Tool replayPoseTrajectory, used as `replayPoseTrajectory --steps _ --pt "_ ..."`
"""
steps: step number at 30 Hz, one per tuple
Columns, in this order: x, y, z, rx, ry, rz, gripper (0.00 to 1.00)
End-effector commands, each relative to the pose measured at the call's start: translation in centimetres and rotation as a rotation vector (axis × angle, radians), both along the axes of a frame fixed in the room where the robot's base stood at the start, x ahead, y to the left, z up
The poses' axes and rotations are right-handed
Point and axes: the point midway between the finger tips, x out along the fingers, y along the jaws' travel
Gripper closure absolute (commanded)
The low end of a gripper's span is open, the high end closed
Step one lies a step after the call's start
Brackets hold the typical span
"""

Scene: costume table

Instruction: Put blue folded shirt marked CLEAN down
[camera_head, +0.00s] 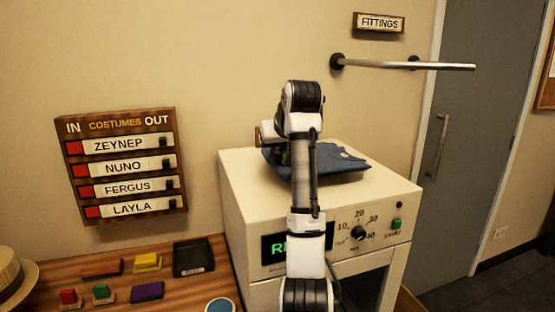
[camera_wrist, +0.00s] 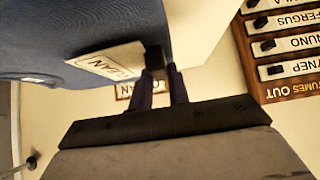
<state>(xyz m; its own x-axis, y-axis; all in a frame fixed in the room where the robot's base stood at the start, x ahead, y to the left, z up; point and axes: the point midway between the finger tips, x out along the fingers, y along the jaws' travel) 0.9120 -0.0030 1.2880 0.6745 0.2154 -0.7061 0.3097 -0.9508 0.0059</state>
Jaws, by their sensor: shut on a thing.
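The blue folded shirt (camera_head: 340,163) is over the top of the cream machine (camera_head: 390,186), partly hidden behind my arm. I cannot tell whether it rests on the top or is held just above it. In the wrist view the shirt (camera_wrist: 75,30) fills the upper left, with a pale tag (camera_wrist: 105,62) whose lettering is upside down and partly covered. My gripper (camera_wrist: 158,68) is shut on the shirt at its edge beside the tag. In the head view the gripper is mostly hidden behind my arm.
A wooden IN/OUT costumes board (camera_head: 125,215) hangs on the wall at left. Several small coloured blocks and a black tray (camera_head: 193,258) are on the wooden table (camera_head: 205,285). A metal rail (camera_head: 405,65) juts out above right. The machine's front has a dial (camera_head: 358,233).

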Motion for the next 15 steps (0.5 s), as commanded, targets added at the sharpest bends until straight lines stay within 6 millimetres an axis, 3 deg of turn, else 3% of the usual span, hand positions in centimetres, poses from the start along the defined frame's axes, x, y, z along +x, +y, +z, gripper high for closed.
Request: replayPoseTrajectory --steps 7,15 --pt "0.0 0.0 -3.0 0.000 0.002 -0.001 1.00" --pt "0.0 0.0 -3.3 0.000 0.000 0.000 1.00"
